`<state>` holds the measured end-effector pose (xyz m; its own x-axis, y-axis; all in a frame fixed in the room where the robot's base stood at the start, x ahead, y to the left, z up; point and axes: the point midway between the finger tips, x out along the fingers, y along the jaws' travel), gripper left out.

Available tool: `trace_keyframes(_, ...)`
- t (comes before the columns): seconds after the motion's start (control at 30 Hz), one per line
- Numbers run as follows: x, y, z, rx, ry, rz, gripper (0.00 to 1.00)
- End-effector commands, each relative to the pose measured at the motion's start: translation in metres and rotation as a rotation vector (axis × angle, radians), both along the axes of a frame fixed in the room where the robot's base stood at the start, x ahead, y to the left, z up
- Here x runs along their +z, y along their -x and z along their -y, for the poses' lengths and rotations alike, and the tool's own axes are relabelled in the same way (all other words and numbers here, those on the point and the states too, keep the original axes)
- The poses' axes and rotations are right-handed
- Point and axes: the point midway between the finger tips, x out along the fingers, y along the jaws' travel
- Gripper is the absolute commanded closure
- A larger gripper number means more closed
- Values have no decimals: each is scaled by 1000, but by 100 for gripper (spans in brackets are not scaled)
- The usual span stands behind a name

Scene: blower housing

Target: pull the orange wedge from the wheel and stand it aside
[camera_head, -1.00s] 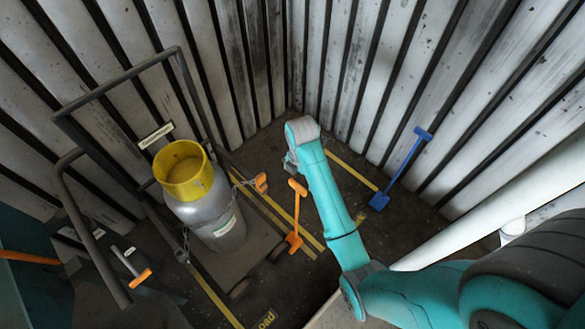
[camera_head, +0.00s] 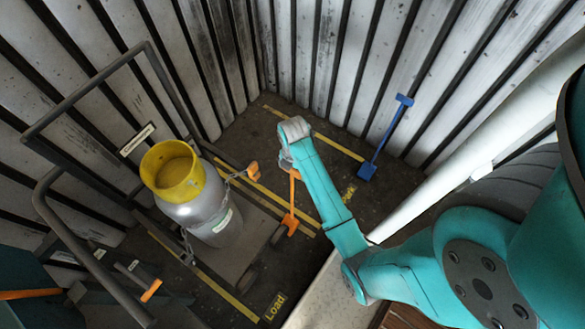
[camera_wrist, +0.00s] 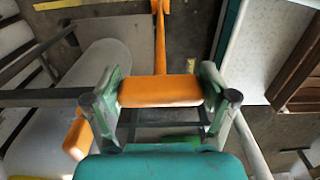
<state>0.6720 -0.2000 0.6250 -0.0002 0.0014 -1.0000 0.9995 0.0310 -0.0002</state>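The orange wedge (camera_head: 290,222) stands on the dark floor beside the trolley's wheel (camera_head: 278,236). Its thin upright handle rises to a crossbar. The crossbar (camera_wrist: 160,91) shows large in the wrist view, with the shaft running away toward the top.
A grey cylinder with a yellow collar (camera_head: 172,172) stands chained on the trolley at left. A blue long-handled tool (camera_head: 385,138) leans at the back wall. Corrugated walls enclose the corner. Yellow-lined floor is clear between wedge and blue tool.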

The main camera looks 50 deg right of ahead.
Motion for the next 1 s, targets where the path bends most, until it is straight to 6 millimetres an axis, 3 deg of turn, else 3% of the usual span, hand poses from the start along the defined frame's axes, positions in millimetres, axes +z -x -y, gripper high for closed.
trace_keyframes(0.03, 0, 0, 0, 0, 0, 0, 40)
trace_keyframes(0.2, 0, 0, 0, 0, 0, 0, 78)
trace_keyframes(1.0, 4, -1, 27, -1, 1, 1, 78)
